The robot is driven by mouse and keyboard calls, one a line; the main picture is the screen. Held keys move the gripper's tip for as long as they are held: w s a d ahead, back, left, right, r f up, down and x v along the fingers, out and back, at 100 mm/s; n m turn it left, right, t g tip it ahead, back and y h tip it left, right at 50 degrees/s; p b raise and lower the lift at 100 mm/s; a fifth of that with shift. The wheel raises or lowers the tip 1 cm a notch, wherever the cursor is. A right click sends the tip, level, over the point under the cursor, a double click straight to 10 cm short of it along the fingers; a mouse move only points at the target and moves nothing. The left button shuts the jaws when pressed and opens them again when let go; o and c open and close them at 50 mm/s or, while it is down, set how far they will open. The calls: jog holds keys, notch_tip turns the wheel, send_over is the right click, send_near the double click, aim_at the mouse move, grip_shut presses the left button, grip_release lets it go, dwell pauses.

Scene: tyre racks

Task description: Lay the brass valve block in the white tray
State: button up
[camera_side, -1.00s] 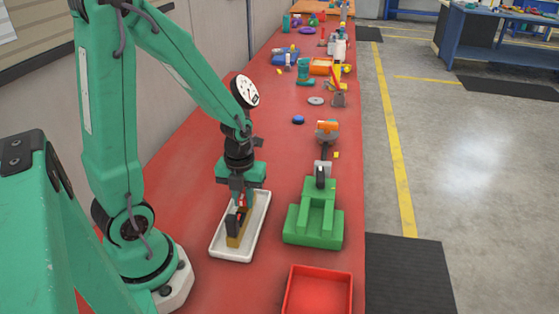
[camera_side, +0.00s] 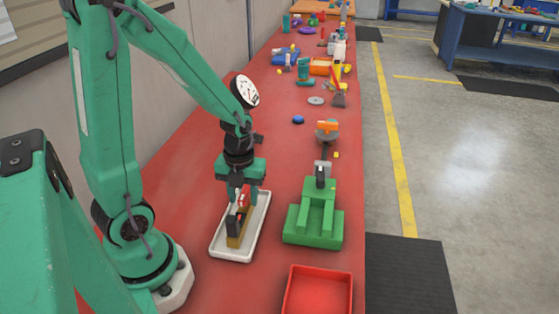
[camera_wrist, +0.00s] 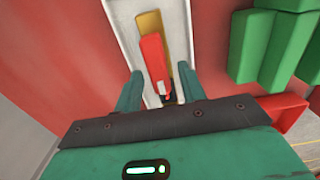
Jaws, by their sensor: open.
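The brass valve block (camera_side: 236,240) lies in the white tray (camera_side: 258,222), with a red part and a dark part on top of it. In the wrist view the brass body (camera_wrist: 150,24) shows beyond its red part (camera_wrist: 155,60), inside the white tray (camera_wrist: 119,22). My gripper (camera_side: 241,196) is just above the far end of the block. In the wrist view my gripper's (camera_wrist: 155,84) two fingers stand apart on either side of the red part, with gaps between, so it is open. The underside of the block is hidden.
A green fixture (camera_side: 314,226) stands right of the tray, and a red bin (camera_side: 318,292) is at the front right. A wall runs along the left of the red bench. Several tools and parts lie farther back. The bench just behind the tray is clear.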

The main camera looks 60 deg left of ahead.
notch_tip(320, 180, up, 11)
dwell(0.7)
jog(key=shift+r, duration=0.1)
dwell(0.4)
notch_tip(320, 180, up, 5)
jog(key=n+t, duration=0.3)
jog(key=n, duration=1.1)
send_over(244, 198)
jog(key=s+d, duration=0.1)
jog(key=d, duration=0.2)
jog(key=s+d+r+n+t, duration=0.1)
jog(key=n, duration=0.3)
jog(key=r+n, duration=0.1)
jog(key=n, duration=0.3)
jog(key=s+d+r+n+t, duration=0.1)
jog(key=n, duration=0.4)
jog(key=shift+s+d+r+t, duration=0.1)
jog(key=shift+s+d+t, duration=0.2)
